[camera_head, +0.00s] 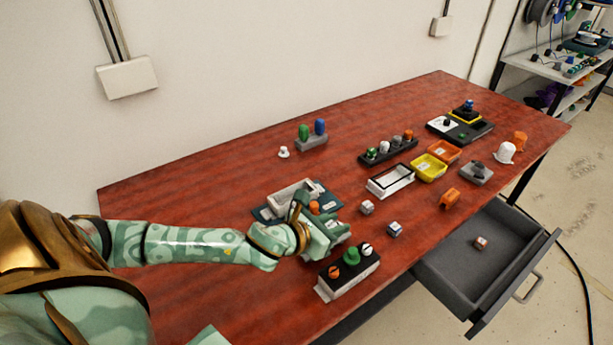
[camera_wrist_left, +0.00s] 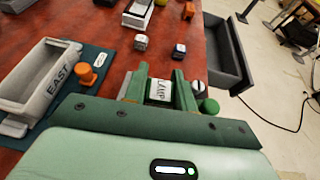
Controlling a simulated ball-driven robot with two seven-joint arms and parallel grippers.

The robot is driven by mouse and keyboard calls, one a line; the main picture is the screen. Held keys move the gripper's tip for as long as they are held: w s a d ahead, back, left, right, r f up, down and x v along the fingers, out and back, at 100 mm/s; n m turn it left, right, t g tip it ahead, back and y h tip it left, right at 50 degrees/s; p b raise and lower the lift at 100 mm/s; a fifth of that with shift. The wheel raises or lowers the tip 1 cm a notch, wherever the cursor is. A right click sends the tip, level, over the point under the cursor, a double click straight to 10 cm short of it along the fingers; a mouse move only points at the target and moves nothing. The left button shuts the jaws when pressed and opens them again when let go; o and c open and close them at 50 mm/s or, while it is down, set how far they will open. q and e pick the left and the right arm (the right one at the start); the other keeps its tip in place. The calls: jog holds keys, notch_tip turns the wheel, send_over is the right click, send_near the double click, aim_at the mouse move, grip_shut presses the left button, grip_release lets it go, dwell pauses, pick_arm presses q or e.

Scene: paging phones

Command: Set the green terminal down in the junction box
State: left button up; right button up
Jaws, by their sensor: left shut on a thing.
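My left gripper (camera_head: 318,232) is shut on the green terminal. In the left wrist view the terminal's white label (camera_wrist_left: 160,90) reading LAMP shows between the green fingers (camera_wrist_left: 160,92); its body is mostly hidden by them. The junction box seems to be the grey open box (camera_head: 290,194) marked EAST, which also shows in the left wrist view (camera_wrist_left: 48,83). It stands on a dark teal board, just behind and left of the gripper in the head view. The terminal is outside it. My right gripper is not in view.
An orange knob (camera_wrist_left: 87,75) stands on the teal board beside the box. A black-and-white knob box (camera_head: 348,272) is close in front of the gripper. Two small cubes (camera_head: 367,207) lie to the right. A grey drawer (camera_head: 455,275) hangs open. The table's left back is clear.

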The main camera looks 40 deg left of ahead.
pick_arm(q)
jog(key=w+a+f+m+h, duration=0.1)
jog(key=w+a+f, duration=0.1)
jog(key=w+a, duration=0.45)
jog(key=b, duration=0.1)
send_over(296, 185)
jog(key=s+d, duration=0.2)
jog(key=shift+w+r, duration=0.1)
jog(key=shift+r, duration=0.3)
jog(key=shift+a+f+b, duration=0.1)
jog(key=shift+f+b, duration=0.2)
jog(key=shift+b, duration=0.1)
jog(key=shift+f+b, duration=0.95)
jog(key=shift+f, duration=0.1)
jog(key=shift+r, duration=0.1)
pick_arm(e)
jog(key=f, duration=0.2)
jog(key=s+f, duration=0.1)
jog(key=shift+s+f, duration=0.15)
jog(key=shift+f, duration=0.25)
pick_arm(q)
jog(key=shift+s, duration=0.25)
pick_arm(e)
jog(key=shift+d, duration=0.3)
pick_arm(q)
jog(key=shift+f, duration=0.3)
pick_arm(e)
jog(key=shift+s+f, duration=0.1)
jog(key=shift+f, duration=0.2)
